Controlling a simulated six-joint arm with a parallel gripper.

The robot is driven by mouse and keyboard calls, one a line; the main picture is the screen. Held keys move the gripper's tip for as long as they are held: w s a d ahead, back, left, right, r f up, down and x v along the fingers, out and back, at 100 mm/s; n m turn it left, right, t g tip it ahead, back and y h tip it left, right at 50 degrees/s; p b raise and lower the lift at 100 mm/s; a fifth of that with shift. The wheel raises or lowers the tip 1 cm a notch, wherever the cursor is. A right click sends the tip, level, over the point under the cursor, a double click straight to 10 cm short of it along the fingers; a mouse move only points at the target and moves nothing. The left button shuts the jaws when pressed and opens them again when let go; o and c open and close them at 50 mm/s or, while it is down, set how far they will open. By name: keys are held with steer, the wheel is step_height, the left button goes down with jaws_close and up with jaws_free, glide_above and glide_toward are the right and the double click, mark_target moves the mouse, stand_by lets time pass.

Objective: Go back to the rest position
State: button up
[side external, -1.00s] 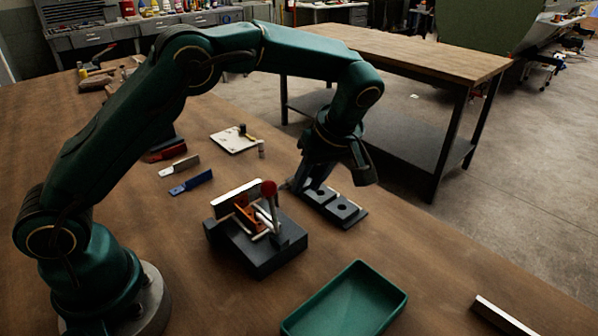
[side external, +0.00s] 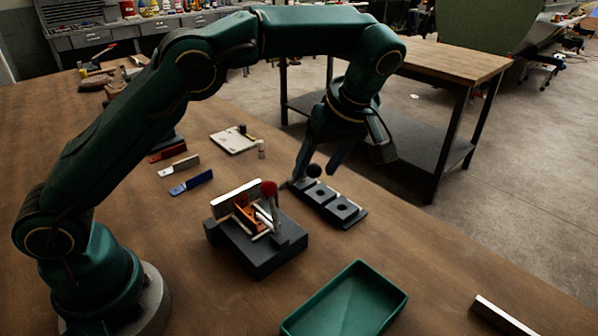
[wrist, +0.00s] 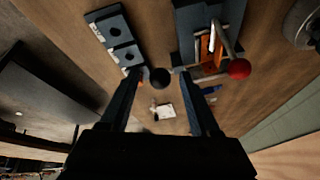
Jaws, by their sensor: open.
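My gripper (side external: 322,154) is open and raised above the dark block with round holes (side external: 340,208). In the wrist view my gripper (wrist: 155,75) has its two fingers spread, and nothing is held between them. The same knob (wrist: 160,78) appears between the fingertips in the wrist view, apart from both. What it stands on is hard to tell.
A dark fixture (side external: 258,254) with a red-knobbed lever (side external: 269,188) stands to the left. A green tray (side external: 348,306) lies in front. A blue-handled tool (side external: 191,183), a white-handled tool (side external: 179,166) and a pale plate (side external: 233,140) lie farther left. A metal bar (side external: 503,315) lies right.

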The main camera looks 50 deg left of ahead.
steer(key=shift+r, duration=0.1)
steer(key=shift+a+r, duration=0.1)
steer(key=shift+r, duration=0.15)
steer(key=s+a+r+m+t+h, duration=0.1)
steer(key=s+a+r+t+h, duration=0.2)
steer(key=s+r, duration=0.65)
steer(key=s+d+f+m+t+h, duration=0.1)
steer(key=s+f+m+t, duration=0.1)
steer(key=s+f+m, duration=0.4)
steer(key=s+m, duration=0.3)
steer(key=m, duration=0.4)
steer(key=shift+f+t+h, duration=0.3)
steer(key=shift+h, duration=0.1)
steer(key=shift+s, duration=0.1)
